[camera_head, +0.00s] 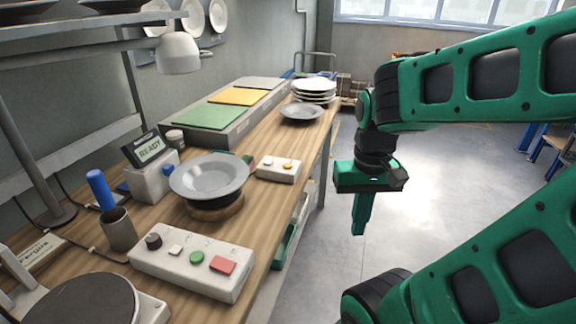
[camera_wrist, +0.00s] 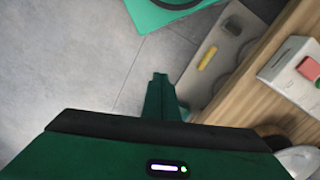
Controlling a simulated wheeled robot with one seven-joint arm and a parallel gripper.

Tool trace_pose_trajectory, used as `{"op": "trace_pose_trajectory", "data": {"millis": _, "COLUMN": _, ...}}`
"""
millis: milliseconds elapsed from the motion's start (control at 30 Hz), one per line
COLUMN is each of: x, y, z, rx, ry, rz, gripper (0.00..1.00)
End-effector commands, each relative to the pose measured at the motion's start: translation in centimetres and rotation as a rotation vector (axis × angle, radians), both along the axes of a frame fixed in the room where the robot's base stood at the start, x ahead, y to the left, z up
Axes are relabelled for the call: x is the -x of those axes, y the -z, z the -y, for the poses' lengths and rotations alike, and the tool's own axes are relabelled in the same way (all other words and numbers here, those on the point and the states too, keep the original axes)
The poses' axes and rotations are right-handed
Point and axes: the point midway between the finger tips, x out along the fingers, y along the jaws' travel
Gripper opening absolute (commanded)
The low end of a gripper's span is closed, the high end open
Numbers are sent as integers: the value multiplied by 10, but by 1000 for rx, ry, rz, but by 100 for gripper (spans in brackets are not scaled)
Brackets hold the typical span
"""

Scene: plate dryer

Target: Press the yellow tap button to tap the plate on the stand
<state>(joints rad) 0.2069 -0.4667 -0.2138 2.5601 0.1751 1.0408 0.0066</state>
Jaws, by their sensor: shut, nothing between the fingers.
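A grey plate (camera_head: 209,175) rests on a round wooden stand (camera_head: 216,209) on the workbench. The small yellow tap button (camera_head: 287,166) is on a white box (camera_head: 278,170) just right of the plate, beside a white button. My gripper (camera_head: 361,230) points down over the floor, right of the bench edge and apart from the yellow button. Its fingers are together and empty.
A control box (camera_head: 195,261) with black, white, green and red buttons sits at the bench's front. A READY display (camera_head: 149,149), a cup with a blue-handled tool (camera_head: 118,228), stacked plates (camera_head: 314,88) and coloured pads (camera_head: 207,116) stand on the bench.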

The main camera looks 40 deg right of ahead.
Motion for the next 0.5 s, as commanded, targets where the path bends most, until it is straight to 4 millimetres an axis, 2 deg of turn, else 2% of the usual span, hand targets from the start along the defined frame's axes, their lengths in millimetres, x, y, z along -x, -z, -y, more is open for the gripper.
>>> {"op": "trace_pose_trajectory", "data": {"millis": 133, "x": 7, "y": -6, "z": 1, "rx": -1, "ry": -21, "rz": 22, "gripper": 0}}
{"op": "trace_pose_trajectory", "data": {"millis": 233, "x": -13, "y": -9, "z": 9, "rx": -2, "ry": -113, "rz": 60, "gripper": 0}}
{"op": "trace_pose_trajectory", "data": {"millis": 367, "x": -69, "y": -15, "z": 20, "rx": 2, "ry": -356, "rz": 165, "gripper": 0}}
{"op": "trace_pose_trajectory", "data": {"millis": 500, "x": -150, "y": -27, "z": 33, "rx": 44, "ry": -714, "rz": 336, "gripper": 0}}
